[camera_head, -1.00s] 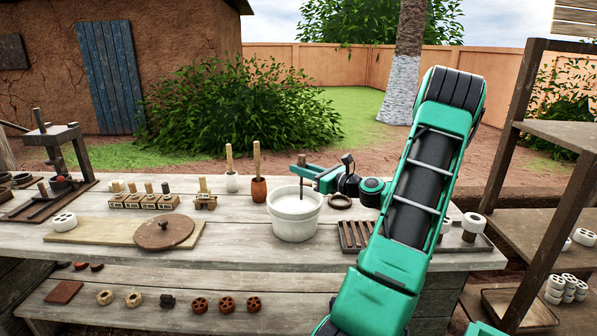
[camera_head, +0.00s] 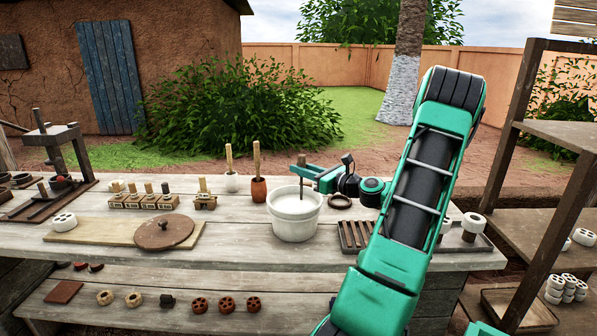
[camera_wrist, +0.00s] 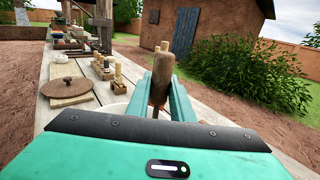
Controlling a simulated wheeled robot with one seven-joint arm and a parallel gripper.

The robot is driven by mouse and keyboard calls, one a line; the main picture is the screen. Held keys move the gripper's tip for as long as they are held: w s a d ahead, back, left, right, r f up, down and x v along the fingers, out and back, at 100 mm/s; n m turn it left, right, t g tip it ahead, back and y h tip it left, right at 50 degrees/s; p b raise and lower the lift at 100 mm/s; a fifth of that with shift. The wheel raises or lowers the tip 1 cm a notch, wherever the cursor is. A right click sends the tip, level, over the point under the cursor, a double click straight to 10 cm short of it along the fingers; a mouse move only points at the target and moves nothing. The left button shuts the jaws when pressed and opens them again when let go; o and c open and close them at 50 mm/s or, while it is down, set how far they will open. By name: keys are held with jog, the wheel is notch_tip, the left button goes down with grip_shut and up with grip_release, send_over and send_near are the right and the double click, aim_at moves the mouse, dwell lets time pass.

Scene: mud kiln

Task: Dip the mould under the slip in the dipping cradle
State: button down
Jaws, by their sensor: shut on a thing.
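A white bucket (camera_head: 295,222) of pale slip (camera_head: 285,201) stands on the workbench, right of its middle in the head view. A brown wooden handle (camera_head: 301,160), apparently of the dipping cradle, rises upright out of it, its shaft going down into the slip. The handle also shows in the wrist view (camera_wrist: 160,78). My gripper (camera_head: 305,172) is above the bucket, shut on the handle, with one green finger on each side in the wrist view. The handle's lower end is hidden in the bucket, and no mould shows there.
A round brown lid (camera_head: 163,233) lies on a board left of the bucket. A red-brown pot (camera_head: 259,190) and a white pot (camera_head: 232,182), both with wooden handles, stand behind. A slatted rack (camera_head: 354,235) is close on the right. Bare bench lies in front.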

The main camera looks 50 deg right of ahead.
jog(key=shift+r, duration=0.15)
jog(key=shift+r, duration=4.75)
jog(key=shift+r, duration=1.35)
